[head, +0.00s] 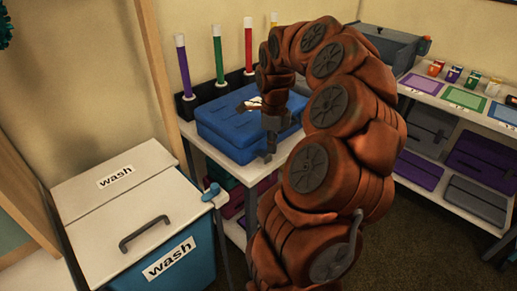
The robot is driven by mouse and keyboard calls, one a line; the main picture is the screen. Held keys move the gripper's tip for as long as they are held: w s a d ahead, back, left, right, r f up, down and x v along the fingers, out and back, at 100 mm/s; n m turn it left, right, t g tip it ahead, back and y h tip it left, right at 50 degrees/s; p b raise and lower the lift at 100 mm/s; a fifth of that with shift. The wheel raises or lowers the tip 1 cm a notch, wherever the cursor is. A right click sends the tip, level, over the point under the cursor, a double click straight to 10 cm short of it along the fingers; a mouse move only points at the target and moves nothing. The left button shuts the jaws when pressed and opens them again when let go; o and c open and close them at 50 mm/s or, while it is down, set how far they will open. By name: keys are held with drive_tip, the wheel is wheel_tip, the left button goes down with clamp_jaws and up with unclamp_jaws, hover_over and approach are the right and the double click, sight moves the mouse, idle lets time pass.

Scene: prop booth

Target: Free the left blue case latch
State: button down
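The blue case (222,122) lies closed on a white table (207,151) in the head view. A small white and brown patch (250,103) shows on its lid. My gripper (268,156) points down at the front of the case, right of its middle. Whether it touches the case, I cannot tell. The fingers are small and dark, and I cannot make out if they are open or shut. I cannot pick out the latches clearly. My arm and gripper hide the right part of the case.
Purple, green, red and yellow upright tubes (218,54) stand behind the case. A wash bin (125,200) with a handle is at the left front. A shelf (445,120) with coloured mats, small cups and flat cases stands at the right. Dark floor is open at lower right.

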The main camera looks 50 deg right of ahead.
drive_tip(key=shift+s+a+r, duration=0.1)
drive_tip(key=shift+r, duration=1.3)
drive_tip(key=shift+s+r, duration=0.1)
drive_tip(key=shift+r, duration=1.25)
drive_tip(key=s+a+r+n+p, duration=0.1)
drive_tip(key=a+r+n+p, duration=0.15)
drive_tip(key=a+n, duration=0.6)
drive_tip(key=s+a+r+n+p, duration=0.25)
drive_tip(key=a+n, duration=0.35)
drive_tip(key=a, duration=0.6)
drive_tip(key=s+a+f+n+g+p, duration=0.1)
drive_tip(key=s+a+n+p, duration=0.3)
drive_tip(key=s+a+n, duration=0.8)
drive_tip(key=s+n, duration=0.3)
drive_tip(key=shift+s+f+n+g, duration=0.15)
drive_tip(key=shift+n+g, duration=0.2)
drive_tip(key=shift+g, duration=0.05)
drive_tip(key=shift+d, duration=0.1)
